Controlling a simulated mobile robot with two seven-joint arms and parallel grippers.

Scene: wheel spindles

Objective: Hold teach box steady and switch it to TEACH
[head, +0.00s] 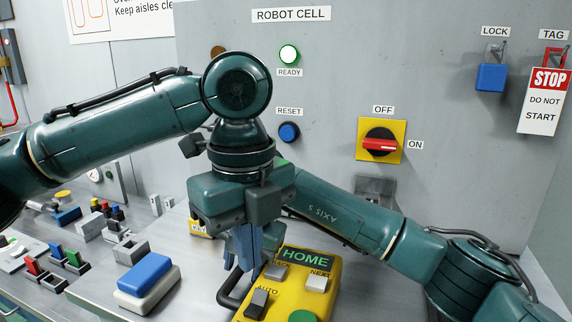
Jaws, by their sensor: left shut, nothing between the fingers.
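The yellow teach box (322,272) is at the bottom centre, cut off by the lower edge. Its green display (305,257) reads HOME. A dark switch (257,303) stands on its face below the label AUTO; no TEACH label is readable. My left gripper (243,258) points down at the box's upper left edge. Its fingers are shut with nothing between them; I cannot tell whether they touch the box. My right arm comes in from the right behind the box, and its gripper is hidden behind my left wrist.
A blue-topped block (146,276) stands left of the box. Small coloured switches crowd the bench at far left. The wall panel behind has a lit READY lamp (289,55), blue RESET button (289,131), red-handled rotary switch (380,143), blue padlock (491,77) and STOP tag (544,100).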

